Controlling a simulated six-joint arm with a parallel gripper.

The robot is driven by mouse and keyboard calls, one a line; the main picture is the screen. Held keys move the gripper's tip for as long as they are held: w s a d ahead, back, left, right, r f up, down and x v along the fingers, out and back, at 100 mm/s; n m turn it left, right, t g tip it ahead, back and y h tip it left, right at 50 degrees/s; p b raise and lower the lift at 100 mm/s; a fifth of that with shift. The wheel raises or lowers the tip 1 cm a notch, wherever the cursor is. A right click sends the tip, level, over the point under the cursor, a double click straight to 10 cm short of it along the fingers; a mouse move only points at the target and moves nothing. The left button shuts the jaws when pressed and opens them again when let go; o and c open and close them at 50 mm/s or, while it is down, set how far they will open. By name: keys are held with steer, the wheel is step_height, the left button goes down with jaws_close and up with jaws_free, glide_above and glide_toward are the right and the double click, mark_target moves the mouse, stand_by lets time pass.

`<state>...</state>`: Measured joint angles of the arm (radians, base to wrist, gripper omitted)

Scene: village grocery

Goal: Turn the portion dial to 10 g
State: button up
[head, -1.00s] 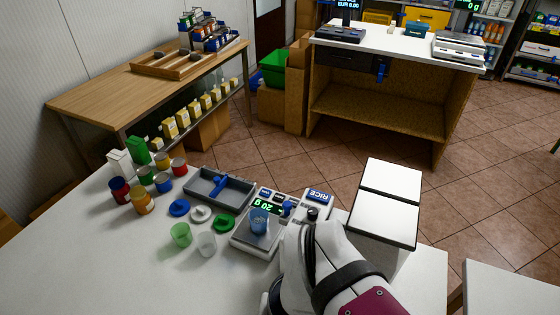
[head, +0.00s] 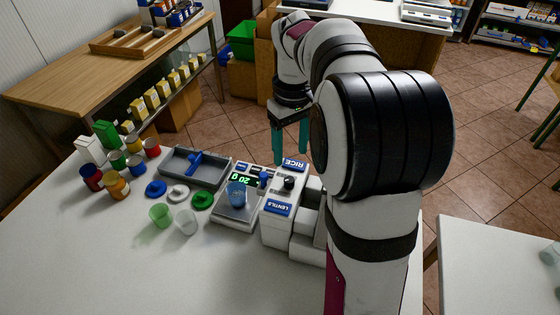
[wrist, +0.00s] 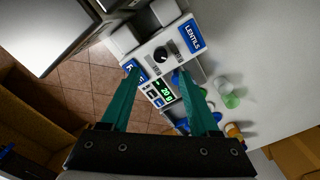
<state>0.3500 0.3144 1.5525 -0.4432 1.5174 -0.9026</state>
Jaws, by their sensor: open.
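The black round dial (head: 289,183) sits on top of the white dispenser (head: 272,228), between its blue RICE (head: 294,164) and LENTILS (head: 278,208) labels. The dial also shows in the wrist view (wrist: 161,55), just beyond the fingertips; its exact setting is too small to read. The green display (head: 241,179) beside the dispenser reads 20 g, also in the wrist view (wrist: 163,93). My gripper (head: 290,155) has teal fingers pointing down, open and empty, above and behind the dispenser. In the wrist view the fingers (wrist: 158,72) are spread either side of the dial's near side, apart from it.
Green (head: 160,215) and clear (head: 185,222) cups, coloured lids, cans and a grey divided tray (head: 178,171) lie left. The front of the white table is clear.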

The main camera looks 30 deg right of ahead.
mark_target(290, 179)
step_height(290, 179, down, 9)
steer(key=shift+r, duration=0.2)
jaws_close()
